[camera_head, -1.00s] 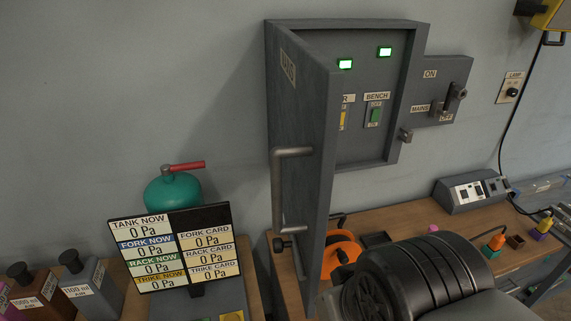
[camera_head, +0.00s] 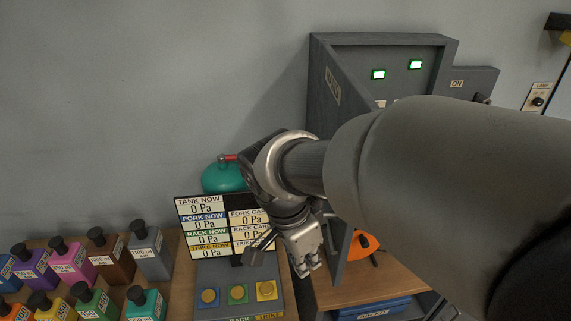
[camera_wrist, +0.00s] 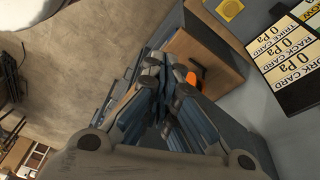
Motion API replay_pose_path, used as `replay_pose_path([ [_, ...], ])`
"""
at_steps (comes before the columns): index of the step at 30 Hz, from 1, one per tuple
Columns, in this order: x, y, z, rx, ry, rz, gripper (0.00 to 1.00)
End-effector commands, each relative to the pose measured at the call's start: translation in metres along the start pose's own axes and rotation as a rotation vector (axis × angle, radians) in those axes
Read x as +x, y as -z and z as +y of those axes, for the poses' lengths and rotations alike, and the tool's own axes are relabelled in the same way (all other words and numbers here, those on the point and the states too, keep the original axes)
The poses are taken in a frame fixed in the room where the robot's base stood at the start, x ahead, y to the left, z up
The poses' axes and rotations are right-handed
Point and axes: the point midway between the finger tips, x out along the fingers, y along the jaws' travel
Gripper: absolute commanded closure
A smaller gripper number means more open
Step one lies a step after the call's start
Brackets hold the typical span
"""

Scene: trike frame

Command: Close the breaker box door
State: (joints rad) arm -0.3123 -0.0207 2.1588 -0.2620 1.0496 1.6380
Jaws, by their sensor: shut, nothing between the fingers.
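The grey breaker box (camera_head: 392,50) is on the wall at upper right, with two green-lit indicators inside. Its door (camera_head: 330,108) stands open, swung out from the left side toward the camera. My arm covers the middle of the door, its handle and most of the box interior. My gripper (camera_head: 308,268) is shut and empty, pointing down just left of the door's lower part, on its outer side. I cannot tell whether it touches the door. In the wrist view the closed fingers (camera_wrist: 160,112) fill the middle.
A pressure display board (camera_head: 203,226) and a panel with coloured buttons (camera_head: 238,294) stand left of my gripper. A teal tank (camera_head: 222,176) is behind the board. Several coloured bottles (camera_head: 102,254) stand at lower left. An orange object (camera_head: 363,245) sits on the bench by the door.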

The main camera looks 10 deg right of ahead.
Motion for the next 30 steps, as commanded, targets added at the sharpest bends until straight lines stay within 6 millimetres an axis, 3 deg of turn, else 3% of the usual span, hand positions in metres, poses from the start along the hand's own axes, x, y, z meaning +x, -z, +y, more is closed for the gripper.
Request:
replay_pose_path([
  [3,-0.002,-0.009,-0.024,0.194,-0.063,0.052,1.00],
  [7,0.003,-0.016,-0.040,0.360,-0.092,0.108,1.00],
  [16,0.020,-0.020,-0.048,0.471,-0.102,0.146,1.00],
  [30,0.112,-0.010,-0.034,0.468,-0.105,0.144,1.00],
])
